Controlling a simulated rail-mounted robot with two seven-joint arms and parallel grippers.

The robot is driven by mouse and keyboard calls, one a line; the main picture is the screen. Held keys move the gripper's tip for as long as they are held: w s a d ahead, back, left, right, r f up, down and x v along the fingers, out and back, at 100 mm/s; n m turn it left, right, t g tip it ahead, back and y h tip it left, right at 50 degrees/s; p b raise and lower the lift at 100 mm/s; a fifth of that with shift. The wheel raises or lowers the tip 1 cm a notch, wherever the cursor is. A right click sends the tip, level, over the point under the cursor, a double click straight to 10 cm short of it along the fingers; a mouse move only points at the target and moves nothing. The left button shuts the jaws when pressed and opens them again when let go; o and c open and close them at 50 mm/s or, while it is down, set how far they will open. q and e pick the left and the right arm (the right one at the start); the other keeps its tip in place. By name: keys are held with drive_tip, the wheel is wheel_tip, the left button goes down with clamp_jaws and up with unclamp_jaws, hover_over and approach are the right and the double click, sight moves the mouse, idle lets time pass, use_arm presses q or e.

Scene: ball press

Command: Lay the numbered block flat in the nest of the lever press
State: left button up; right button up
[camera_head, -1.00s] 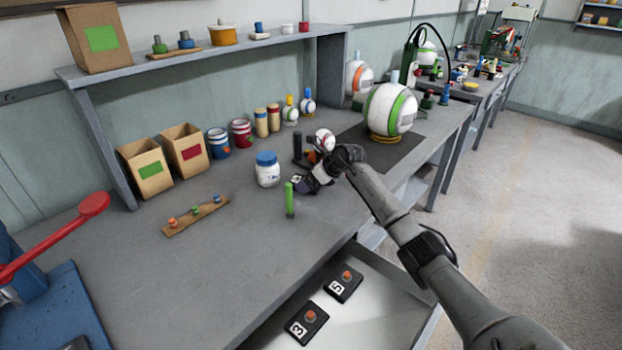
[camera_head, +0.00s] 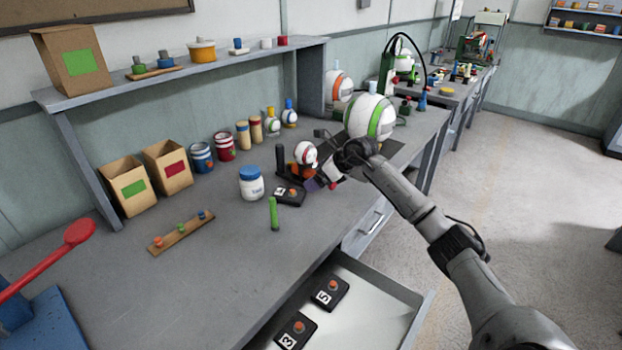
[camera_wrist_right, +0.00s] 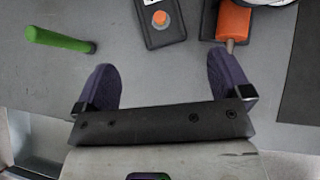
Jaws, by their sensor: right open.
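A black block (camera_head: 290,196) with an orange knob and a white label lies on the bench beside the white jar; its number is too small to read. It also shows at the top of the right wrist view (camera_wrist_right: 160,22), cut off by the frame edge. Two similar blocks, one marked 5 (camera_head: 328,293) and one marked 3 (camera_head: 295,332), lie in the open drawer. The lever press (camera_head: 45,325) is blue with a red lever, cut off at left; its nest is out of view. My right gripper (camera_head: 320,178) is open and empty, just right of the bench block.
A green cylinder (camera_head: 273,213) stands near the block, with a white jar (camera_head: 251,184) behind it. The drawer (camera_head: 385,312) stands open below the bench. A wooden strip with pegs (camera_head: 182,233) lies left; the bench front is clear.

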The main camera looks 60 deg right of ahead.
drive_tip(key=shift+s+r, duration=0.2)
drive_tip(key=shift+c, duration=1.4)
drive_tip(key=c, duration=0.6)
drive_tip(key=shift+o, duration=0.2)
drive_tip(key=shift+w+r, duration=0.1)
